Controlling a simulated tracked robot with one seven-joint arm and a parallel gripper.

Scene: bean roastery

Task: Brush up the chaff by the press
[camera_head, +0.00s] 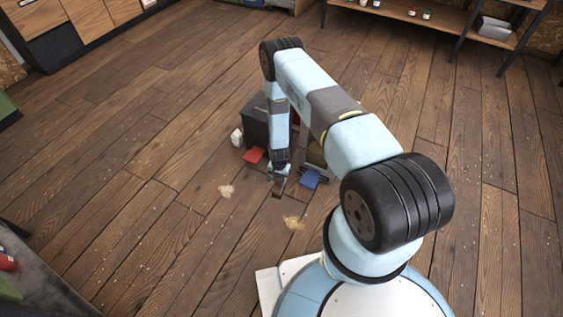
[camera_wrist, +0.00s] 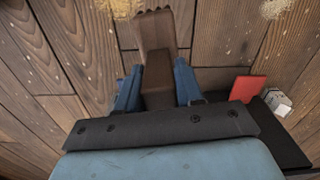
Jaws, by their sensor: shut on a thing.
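My gripper (camera_head: 278,172) hangs low over the plank floor, pointing down. In the wrist view its two blue fingers (camera_wrist: 157,72) are closed on a brown brush (camera_wrist: 155,28), whose far end has a jagged edge. The brush also shows as a small brown end (camera_head: 277,193) under the gripper in the head view. One pale chaff patch (camera_head: 226,191) lies on the floor left of the gripper, and another (camera_head: 293,222) lies nearer my base. Both show at the top of the wrist view, left (camera_wrist: 120,8) and right (camera_wrist: 275,8), apart from the brush. A dark box (camera_head: 255,124), perhaps the press, stands behind my arm, partly hidden.
A red flat piece (camera_head: 253,155) and a small white object (camera_head: 237,138) sit beside the dark box. A blue piece (camera_head: 310,178) lies just right of my gripper. Open floor (camera_head: 130,190) spreads left. Shelves (camera_head: 440,18) stand at the back right.

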